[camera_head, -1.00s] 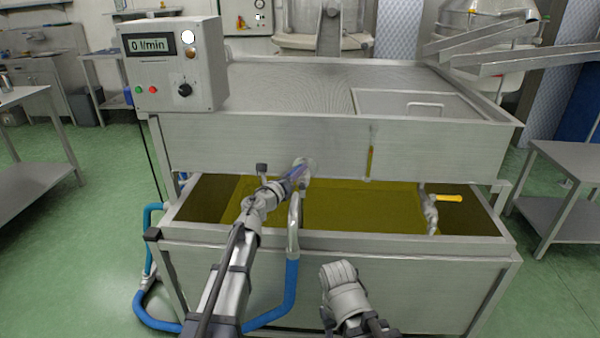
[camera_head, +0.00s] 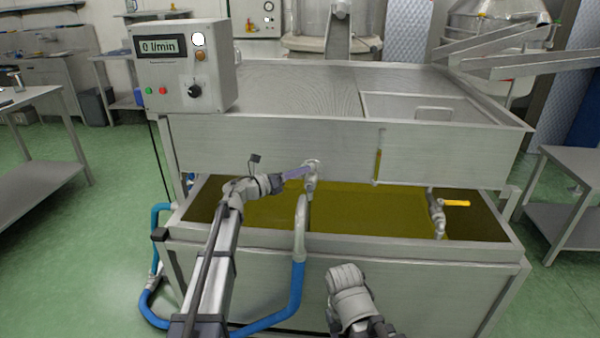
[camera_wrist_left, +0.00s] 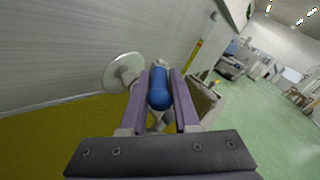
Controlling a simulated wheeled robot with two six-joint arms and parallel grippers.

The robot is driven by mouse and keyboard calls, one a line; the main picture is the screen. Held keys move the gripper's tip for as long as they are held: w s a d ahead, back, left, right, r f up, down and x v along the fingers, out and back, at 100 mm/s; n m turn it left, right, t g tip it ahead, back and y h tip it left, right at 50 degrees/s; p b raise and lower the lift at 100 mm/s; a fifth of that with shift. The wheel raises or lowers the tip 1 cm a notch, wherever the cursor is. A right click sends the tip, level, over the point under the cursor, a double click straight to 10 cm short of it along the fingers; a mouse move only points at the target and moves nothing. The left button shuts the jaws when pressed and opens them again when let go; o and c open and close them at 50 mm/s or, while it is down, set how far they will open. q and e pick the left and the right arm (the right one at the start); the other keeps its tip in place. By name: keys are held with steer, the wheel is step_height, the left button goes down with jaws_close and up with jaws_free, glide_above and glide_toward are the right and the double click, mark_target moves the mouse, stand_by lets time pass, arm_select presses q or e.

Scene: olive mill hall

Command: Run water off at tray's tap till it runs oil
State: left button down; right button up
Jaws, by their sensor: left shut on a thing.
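The steel tray (camera_head: 270,137) has a tap (camera_head: 312,166) low on its front wall, with a bent metal spout and blue hose (camera_head: 297,285) below it. My left gripper (camera_head: 298,173) reaches in from the left beside the tap. In the left wrist view its purple-grey jaws (camera_wrist_left: 160,92) are shut on the tap's blue lever (camera_wrist_left: 159,90). The sight glass (camera_head: 378,166) on the front wall shows yellow-olive liquid. The panel display (camera_head: 159,46) reads 0 l/min. My right gripper (camera_head: 345,278) hangs in front of the lower tank, apart from everything; its jaws cannot be made out.
Below the tray is an open tank (camera_head: 400,248) of olive-yellow liquid. A second valve with a yellow lever (camera_head: 455,203) stands at its right. The control box (camera_head: 210,80) is at the tray's left corner. Steel tables stand left (camera_head: 30,97) and right (camera_head: 575,160).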

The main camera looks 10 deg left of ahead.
arm_select(q)
steer(key=shift+w, duration=0.1)
steer(key=c, duration=0.7)
jaws_free()
steer(key=v, duration=0.8)
